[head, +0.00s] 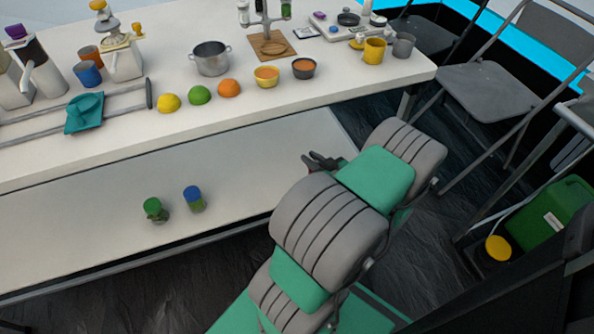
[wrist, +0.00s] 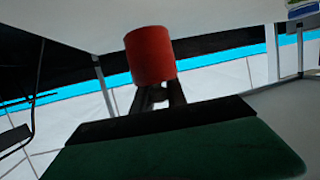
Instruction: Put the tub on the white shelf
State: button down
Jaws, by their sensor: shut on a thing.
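My gripper (head: 322,162) shows in the head view by the right end of the white shelf (head: 90,240), the long lower board under the white table. It is mostly hidden behind my arm. In the wrist view my gripper (wrist: 158,95) is shut on a red tub (wrist: 150,55), a plain rounded cylinder, slightly tilted in the picture. In the head view the tub is nearly all hidden. I cannot tell whether it touches the shelf.
A green-topped jar (head: 155,209) and a blue-topped jar (head: 194,199) stand on the shelf, left of my gripper. The shelf is otherwise largely bare. The white tabletop (head: 330,85) overhangs it and carries a pot, bowls and fruit. A folding chair (head: 485,88) stands at right.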

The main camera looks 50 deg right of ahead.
jog(key=w+f+b, duration=0.1)
jog(key=w+f, duration=0.2)
jog(key=w+d+f+b, duration=0.1)
jog(key=w+f+b, duration=0.1)
jog(key=w+f, duration=0.1)
jog(key=shift+w+d+f, duration=0.2)
jog(key=shift+w+f, duration=0.1)
jog(key=shift+w+d+f+b, duration=0.15)
jog(key=shift+f+b, duration=0.7)
jog(key=shift+f, duration=0.9)
jog(key=c, duration=1.4)
grip_release()
jog(key=shift+o, duration=0.2)
